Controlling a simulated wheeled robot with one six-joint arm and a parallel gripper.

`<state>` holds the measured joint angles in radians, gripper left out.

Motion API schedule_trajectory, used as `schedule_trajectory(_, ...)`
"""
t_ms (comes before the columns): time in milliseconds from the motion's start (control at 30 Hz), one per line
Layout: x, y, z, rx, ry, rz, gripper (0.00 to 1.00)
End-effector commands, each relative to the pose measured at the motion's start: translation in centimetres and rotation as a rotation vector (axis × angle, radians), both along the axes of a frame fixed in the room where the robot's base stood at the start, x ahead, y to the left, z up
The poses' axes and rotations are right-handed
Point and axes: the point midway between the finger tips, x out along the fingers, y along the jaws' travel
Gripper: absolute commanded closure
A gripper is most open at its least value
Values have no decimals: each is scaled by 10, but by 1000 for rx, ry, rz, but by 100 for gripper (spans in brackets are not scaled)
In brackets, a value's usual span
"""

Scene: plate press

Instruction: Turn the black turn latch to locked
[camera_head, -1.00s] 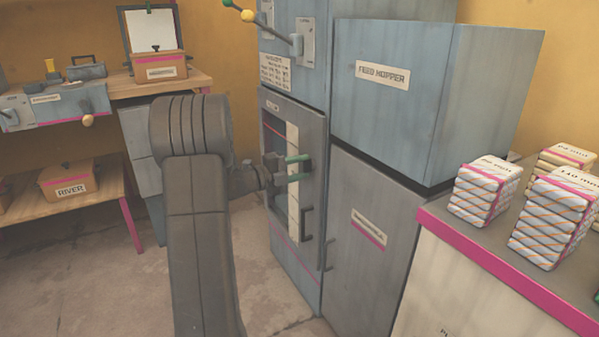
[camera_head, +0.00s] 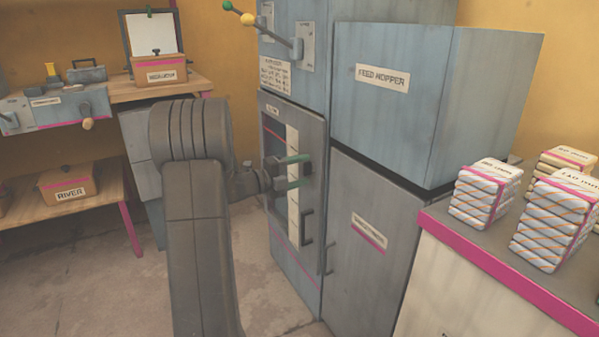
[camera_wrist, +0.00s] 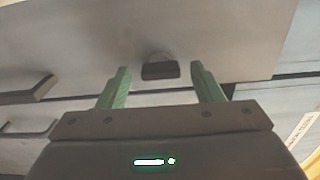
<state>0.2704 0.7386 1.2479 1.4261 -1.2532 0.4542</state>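The black turn latch (camera_wrist: 160,70) shows in the wrist view as a small dark block on a round base on the grey door (camera_wrist: 225,40). It lies between the two green fingertips of my gripper (camera_wrist: 160,68), with a gap on each side. In the head view my gripper (camera_head: 300,171) is at the upper right part of the press door (camera_head: 313,130), fingers one above the other. A small dark piece of the latch (camera_head: 306,168) shows between them. The gripper is open and holds nothing. I cannot tell how deep the fingers reach around the latch.
A dark door handle (camera_head: 306,227) is just below my gripper, and another handle (camera_head: 328,258) is on the lower cabinet. The feed hopper (camera_head: 430,95) juts out at the right. A lever with a yellow knob (camera_head: 248,19) is above. Wrapped stacks (camera_head: 486,193) stand on the right counter.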

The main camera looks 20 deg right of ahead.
Motion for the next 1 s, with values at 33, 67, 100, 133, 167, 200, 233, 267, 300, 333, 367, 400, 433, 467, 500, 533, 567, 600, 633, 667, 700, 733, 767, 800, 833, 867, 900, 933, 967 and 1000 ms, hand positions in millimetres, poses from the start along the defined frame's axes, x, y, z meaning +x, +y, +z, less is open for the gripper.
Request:
schedule_trajectory(33, 0, 0, 0, 0, 0, 0, 40)
schedule_trajectory(67, 0, 0, 0, 0, 0, 0, 40)
schedule_trajectory(100, 0, 1, 0, 0, 0, 0, 40)
schedule_trajectory(133, 0, 2, 1, 0, 0, 1, 40)
schedule_trajectory(167, 0, 4, 1, 0, 1, 1, 40)
schedule_trajectory(200, 0, 7, 2, 0, 1, 1, 40)
schedule_trajectory(233, 0, 10, 2, 0, 1, 1, 40)
schedule_trajectory(267, 0, 14, 2, 0, 1, 3, 40)
schedule_trajectory(300, 0, 21, 3, 0, 1, 4, 40)
schedule_trajectory(333, -1, 27, 3, 0, 1, 4, 40)
schedule_trajectory(367, -2, 33, 4, 0, 2, 4, 40)
schedule_trajectory(400, -2, 43, 4, 0, 2, 6, 40)
schedule_trajectory(433, -3, 50, 4, 0, 3, 5, 40)
schedule_trajectory(467, -3, 57, 4, 0, 3, 6, 40)
schedule_trajectory(500, -4, 67, 4, 0, 2, 5, 40)
schedule_trajectory(533, -4, 74, 4, 1, 2, 5, 40)
schedule_trajectory(567, -5, 81, 4, 0, 3, 5, 40)
schedule_trajectory(600, -6, 89, 4, 0, 3, 5, 40)
schedule_trajectory(633, -6, 96, 3, 0, 2, 5, 40)
schedule_trajectory(667, -7, 101, 3, 0, 2, 4, 40)
schedule_trajectory(700, -7, 109, 3, 1, 2, 4, 40)
schedule_trajectory(733, -8, 114, 2, 0, 2, 4, 40)
schedule_trajectory(767, -8, 118, 2, 0, 2, 3, 40)
schedule_trajectory(800, -9, 123, 2, 0, 2, 3, 40)
schedule_trajectory(833, -9, 127, 1, 0, 2, 3, 40)
schedule_trajectory(867, -9, 129, 1, 0, 2, 3, 40)
schedule_trajectory(900, -10, 132, 1, 0, 1, 1, 40)
schedule_trajectory(933, -10, 134, 1, 0, 1, 1, 40)
schedule_trajectory(967, -11, 136, 0, 0, 1, 0, 40)
schedule_trajectory(1000, -11, 137, 0, 0, 1, 0, 40)
